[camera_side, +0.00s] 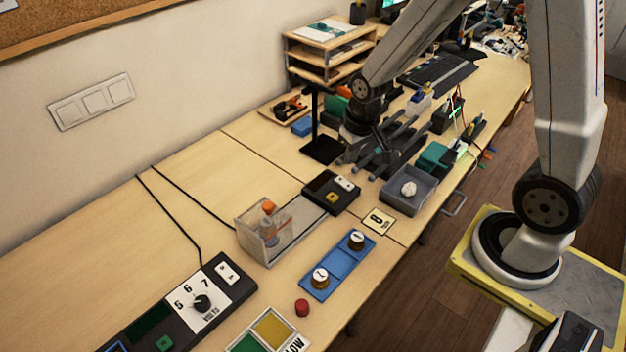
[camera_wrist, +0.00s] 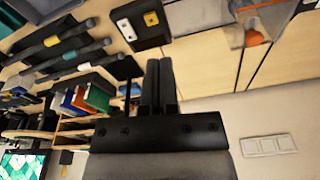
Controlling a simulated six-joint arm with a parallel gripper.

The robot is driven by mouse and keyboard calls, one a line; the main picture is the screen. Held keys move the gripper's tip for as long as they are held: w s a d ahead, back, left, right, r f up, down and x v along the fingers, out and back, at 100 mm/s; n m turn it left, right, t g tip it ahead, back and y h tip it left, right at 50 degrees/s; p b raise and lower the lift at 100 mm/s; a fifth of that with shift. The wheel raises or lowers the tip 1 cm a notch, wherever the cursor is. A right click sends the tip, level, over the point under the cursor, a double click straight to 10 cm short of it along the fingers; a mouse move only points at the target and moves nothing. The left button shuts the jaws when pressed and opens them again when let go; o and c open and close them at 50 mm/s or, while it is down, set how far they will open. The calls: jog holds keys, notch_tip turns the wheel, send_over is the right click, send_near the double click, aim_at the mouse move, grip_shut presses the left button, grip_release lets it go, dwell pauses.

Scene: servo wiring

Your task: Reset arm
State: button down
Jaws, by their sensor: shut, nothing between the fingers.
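My gripper (camera_side: 362,135) hangs over the back middle of the table in the side view, in front of the dark rack with parallel bars (camera_side: 392,150). Its fingers are hard to make out there. In the wrist view its two dark fingers (camera_wrist: 161,72) lie side by side, shut with nothing between them. The rack's bars also show at the left of the wrist view (camera_wrist: 65,48). A black box with yellow and white buttons (camera_side: 331,193) stands nearer the camera, apart from my gripper; it also shows at the top of the wrist view (camera_wrist: 143,22).
A clear bin (camera_side: 262,250) holds an orange-topped item. Nearby are a grey tray (camera_side: 398,205) with a white lump, a blue plate with two knobs (camera_side: 338,263), a red button (camera_side: 302,307) and a voltage unit (camera_side: 170,325). Wooden shelves (camera_side: 330,55) stand behind. The left tabletop is mostly clear.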

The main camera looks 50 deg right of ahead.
jog(key=s+a+r+n+t, duration=0.1)
jog(key=s+a+r+n, duration=0.1)
jog(key=s, duration=0.5)
jog(key=shift+a+r, duration=0.7)
jog(key=shift+a, duration=0.45)
jog(key=shift+w, duration=0.1)
